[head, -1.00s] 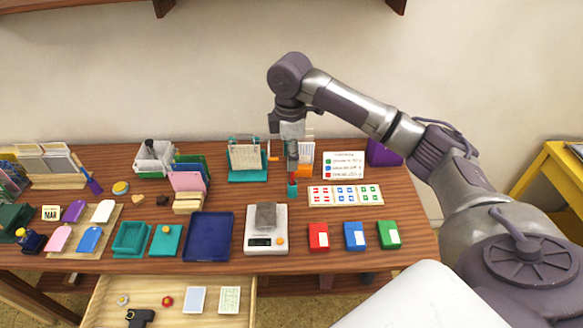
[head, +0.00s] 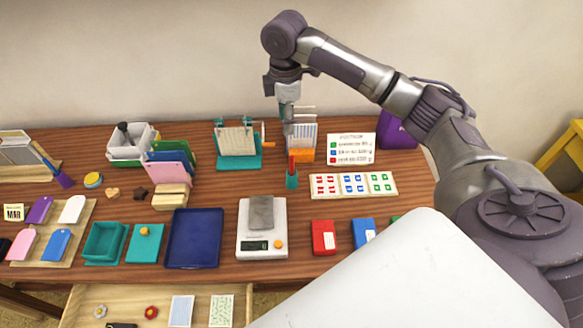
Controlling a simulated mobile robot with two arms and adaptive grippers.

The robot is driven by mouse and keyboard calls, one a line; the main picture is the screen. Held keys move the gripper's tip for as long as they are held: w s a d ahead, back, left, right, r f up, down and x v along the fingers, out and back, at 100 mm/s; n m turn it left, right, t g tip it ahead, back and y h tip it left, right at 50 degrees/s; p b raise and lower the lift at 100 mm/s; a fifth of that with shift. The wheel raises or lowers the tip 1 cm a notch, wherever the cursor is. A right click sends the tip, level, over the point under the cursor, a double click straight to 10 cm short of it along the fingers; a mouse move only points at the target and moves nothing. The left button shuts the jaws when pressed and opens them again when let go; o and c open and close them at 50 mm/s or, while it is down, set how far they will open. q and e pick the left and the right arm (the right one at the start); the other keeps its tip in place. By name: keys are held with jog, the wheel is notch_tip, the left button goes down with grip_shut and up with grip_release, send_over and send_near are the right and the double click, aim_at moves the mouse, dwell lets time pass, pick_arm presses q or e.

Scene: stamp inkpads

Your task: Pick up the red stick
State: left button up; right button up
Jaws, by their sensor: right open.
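The red stick (head: 292,163) stands upright in a small teal cup (head: 291,181) near the middle of the table. My right gripper (head: 288,108) is open and points down, showing above the stick in the picture. Clear space shows between its fingertips and the stick's top, and nothing shows in its grasp. The fingers are small and partly blend with the rack behind. My left gripper is not in view.
An orange and white rack (head: 302,140) stands close behind the cup. A scale (head: 262,238) and a red inkpad (head: 323,237) lie in front.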

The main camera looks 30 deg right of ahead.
aim_at(292, 166)
notch_tip(292, 166, down, 12)
jog(key=shift+w+d+r+b, duration=0.1)
jog(key=shift+d+b, duration=0.05)
jog(key=shift+b, duration=0.7)
jog(key=f, duration=0.3)
jog(key=s+f+p, duration=0.1)
jog(key=shift+s+d+f, duration=0.1)
jog(key=shift+d+f, duration=0.25)
jog(key=shift+f, duration=0.4)
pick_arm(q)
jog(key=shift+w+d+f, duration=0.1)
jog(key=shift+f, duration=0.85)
pick_arm(e)
grip_shut()
